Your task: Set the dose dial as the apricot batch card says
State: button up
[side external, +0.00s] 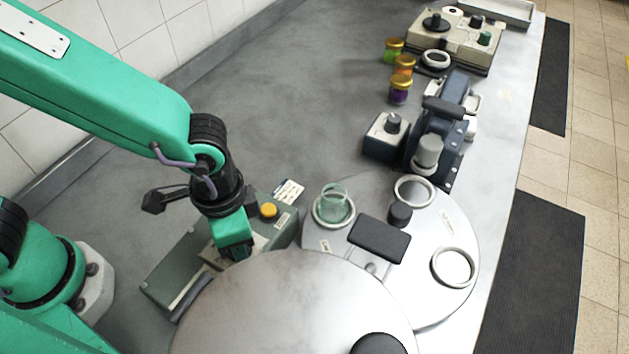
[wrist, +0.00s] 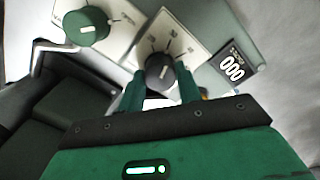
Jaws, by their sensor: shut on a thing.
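In the wrist view my gripper (wrist: 160,88) is shut on a black dial (wrist: 161,74) with a white pointer line, on a pale plate with tick marks. The lettering there is too small to read. In the side view my gripper (side external: 237,252) reaches down onto the grey-green machine (side external: 178,262), and the gripped dial is hidden there. A green knob (wrist: 88,27) with a white line sits on another pale plate to the left. A small white card (side external: 289,192) with unreadable writing lies behind the machine; I cannot tell whether it is the apricot batch card.
A round metal plate (side external: 330,285) stands close in front. A turntable (side external: 425,220) carries a glass jar (side external: 333,200). Several coloured jars (side external: 399,89) stand farther back.

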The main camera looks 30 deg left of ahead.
dwell(0.4)
jog(key=o, duration=1)
jog(key=shift+r, duration=0.1)
jog(key=shift+r, duration=3.85)
jog(key=shift+a, duration=0.1)
jog(key=shift+w+a+r, duration=0.2)
jog(key=shift+a, duration=0.05)
jog(key=a+r+n+t, duration=0.2)
jog(key=a+r+n, duration=0.1)
jog(key=a, duration=0.9)
jog(key=a+r+n+t, duration=0.3)
jog(key=a+r+n, duration=0.1)
jog(key=a, duration=0.8)
jog(key=shift+w+r+t, duration=0.3)
jog(key=shift+w+r, duration=0.1)
